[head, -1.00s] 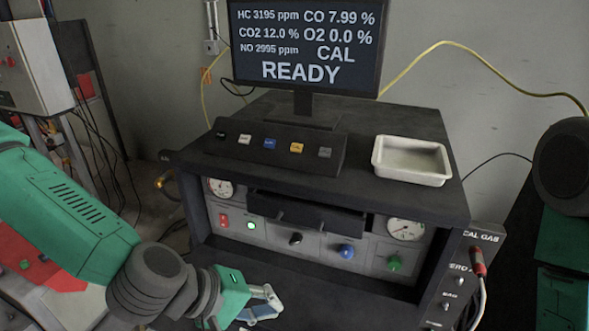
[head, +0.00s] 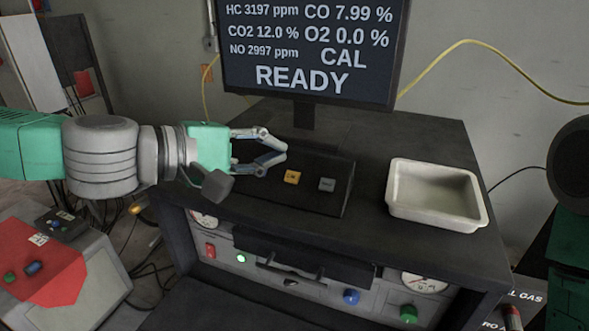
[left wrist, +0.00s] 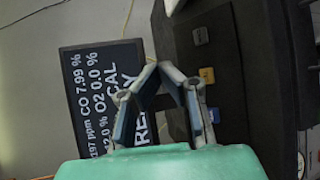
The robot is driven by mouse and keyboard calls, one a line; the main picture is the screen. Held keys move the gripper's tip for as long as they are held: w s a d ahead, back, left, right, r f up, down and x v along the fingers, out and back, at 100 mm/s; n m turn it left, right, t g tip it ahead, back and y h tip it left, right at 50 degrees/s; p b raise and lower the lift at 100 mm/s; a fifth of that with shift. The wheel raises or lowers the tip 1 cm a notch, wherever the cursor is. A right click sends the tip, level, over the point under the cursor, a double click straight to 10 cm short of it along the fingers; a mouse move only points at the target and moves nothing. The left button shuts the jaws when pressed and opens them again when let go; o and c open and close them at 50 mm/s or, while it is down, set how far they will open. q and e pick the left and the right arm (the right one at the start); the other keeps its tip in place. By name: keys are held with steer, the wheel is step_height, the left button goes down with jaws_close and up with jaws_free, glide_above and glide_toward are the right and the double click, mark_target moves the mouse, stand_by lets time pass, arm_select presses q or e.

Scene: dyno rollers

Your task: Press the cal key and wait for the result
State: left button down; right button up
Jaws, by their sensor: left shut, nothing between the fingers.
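The key box (head: 312,205) is a dark sloped panel below the monitor. An orange key (head: 292,177) and a grey key (head: 327,184) show on it; my left gripper hides the other keys in the head view. The left wrist view shows the grey key (left wrist: 200,36), the orange key (left wrist: 207,75) and a blue key (left wrist: 213,115). Key labels are too small to read. My left gripper (head: 284,152) is shut and empty, over the box's left part, just behind and left of the orange key. The monitor (head: 310,50) reads CAL READY. My right gripper is out of view.
A white tray (head: 397,207) stands on the cabinet top right of the box. Below, the cabinet front has a handle, gauges and coloured knobs, including a blue knob (head: 351,297). A yellow cable runs along the wall. A control box (head: 95,285) stands lower left.

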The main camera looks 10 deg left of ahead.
mark_target(292, 177)
arm_select(q)
steer(key=f+b, duration=0.1)
steer(key=w+f, duration=0.1)
steer(key=w+f+b, duration=0.1)
steer(key=shift+w+a+f+b, duration=0.1)
steer(key=shift+a+f+b, duration=0.15)
steer(key=shift+b, duration=0.1)
steer(key=w+f+b, duration=0.1)
steer(key=w+d+f+b, duration=0.1)
steer(key=shift+w+d+f+b, duration=0.15)
steer(key=shift+w+f+b, duration=0.15)
steer(key=shift+w+f, duration=0.1)
steer(key=shift+w+d+f, duration=0.15)
steer(key=shift+w+f, duration=0.1)
steer(key=shift+a, duration=0.4)
steer(key=shift+d, duration=0.25)
steer(key=shift+a, duration=0.15)
